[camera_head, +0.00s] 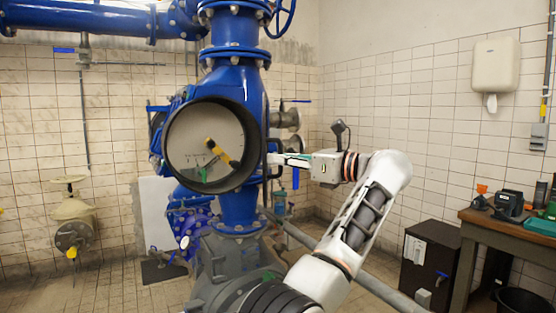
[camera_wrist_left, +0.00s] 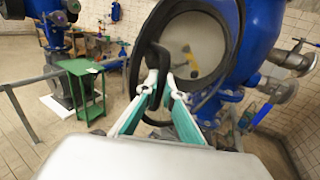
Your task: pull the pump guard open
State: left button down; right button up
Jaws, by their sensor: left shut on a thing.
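The pump guard (camera_head: 246,140) appears as a round, dark-rimmed cover on the blue pump body, with a pale disc inside; its dark rim also shows in the wrist view (camera_wrist_left: 212,22). A dark curved handle (camera_wrist_left: 161,62) stands at its near edge. My left gripper (camera_head: 282,159) reaches the right side of the guard from the right. In the wrist view my left gripper (camera_wrist_left: 163,88) has its fingers on either side of the handle and is shut on it. The fingertips are small in the head view. My right gripper is in neither view.
A blue vertical pipe (camera_head: 236,85) rises behind the guard. A grey rail (camera_head: 390,294) runs at lower right. A workbench (camera_head: 508,232) with tools stands at the right, beside a dark cabinet (camera_head: 428,262). A green side table (camera_wrist_left: 84,68) shows in the wrist view.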

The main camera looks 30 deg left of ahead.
pick_arm(q)
jog(key=shift+d+f, duration=0.1)
jog(key=shift+f, duration=0.1)
jog(key=c, duration=2.5)
grip_release()
jog(key=shift+c, duration=0.2)
jog(key=shift+o, duration=0.3)
jog(key=shift+d+r, duration=0.1)
jog(key=shift+r, duration=0.05)
jog(key=shift+r, duration=0.25)
notch_tip(320, 180, up, 10)
jog(key=shift+f, duration=0.25)
jog(key=shift+f, duration=0.1)
